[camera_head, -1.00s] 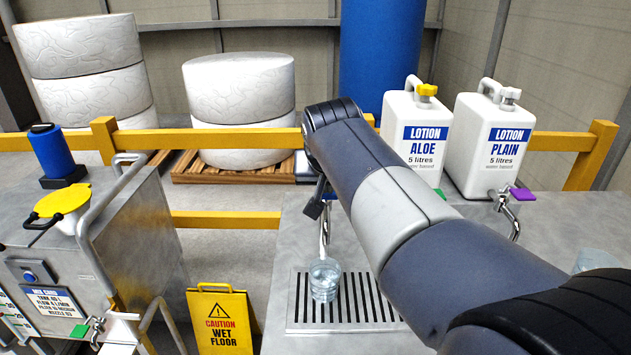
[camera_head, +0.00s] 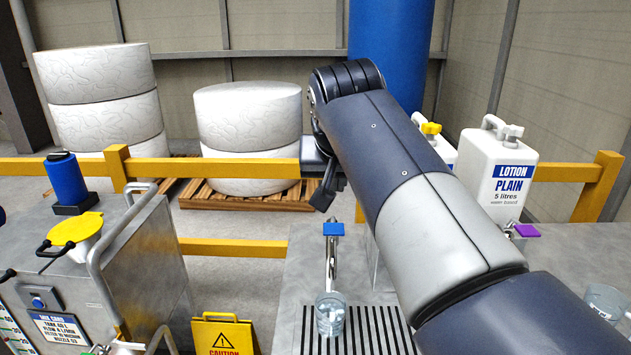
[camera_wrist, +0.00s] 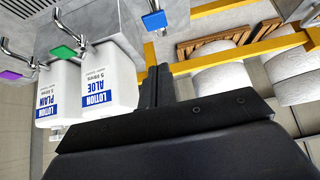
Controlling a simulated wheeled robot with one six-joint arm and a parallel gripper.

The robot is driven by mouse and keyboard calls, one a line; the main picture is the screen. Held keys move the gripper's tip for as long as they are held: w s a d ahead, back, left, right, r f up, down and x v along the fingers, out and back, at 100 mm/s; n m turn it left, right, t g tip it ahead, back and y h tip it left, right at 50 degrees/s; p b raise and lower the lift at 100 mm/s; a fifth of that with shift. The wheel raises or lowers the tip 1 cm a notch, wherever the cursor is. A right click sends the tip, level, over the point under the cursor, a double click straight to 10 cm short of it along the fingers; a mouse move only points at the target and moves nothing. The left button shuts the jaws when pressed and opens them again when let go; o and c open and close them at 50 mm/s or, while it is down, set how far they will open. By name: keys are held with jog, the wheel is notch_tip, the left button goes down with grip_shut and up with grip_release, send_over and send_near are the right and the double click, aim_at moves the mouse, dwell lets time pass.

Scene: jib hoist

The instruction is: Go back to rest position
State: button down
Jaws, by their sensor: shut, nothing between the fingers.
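My gripper (camera_head: 326,188) is shut and empty. It hangs in the air at the end of my raised arm, above and behind the tap with the blue lever (camera_head: 333,229). In the wrist view its closed fingers (camera_wrist: 157,86) point past the jugs and the yellow rail, touching nothing. A clear glass (camera_head: 330,314) stands on the slotted drip grate (camera_head: 362,322) below the blue tap. It seems to hold clear liquid.
The Lotion Plain jug (camera_head: 498,170) stands right of my arm; the Lotion Aloe jug (camera_head: 432,138) is mostly hidden behind it. A yellow rail (camera_head: 225,168) runs behind. A steel cart (camera_head: 140,265) and wet floor sign (camera_head: 222,335) stand left. Another glass (camera_head: 605,300) is far right.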

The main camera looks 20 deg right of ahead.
jog(key=w+d+f+g+p, duration=0.1)
jog(key=w+f+p, duration=0.1)
jog(key=w+f+g+y+p, duration=0.1)
jog(key=w+f+p, duration=0.1)
jog(key=w+d+f+g+p, duration=0.1)
jog(key=w+f+g+p, duration=0.1)
jog(key=shift+w+d+y, duration=0.1)
jog(key=shift+d+y, duration=0.2)
jog(key=shift+y, duration=0.1)
jog(key=shift+v, duration=2.95)
jog(key=shift+a+f, duration=0.1)
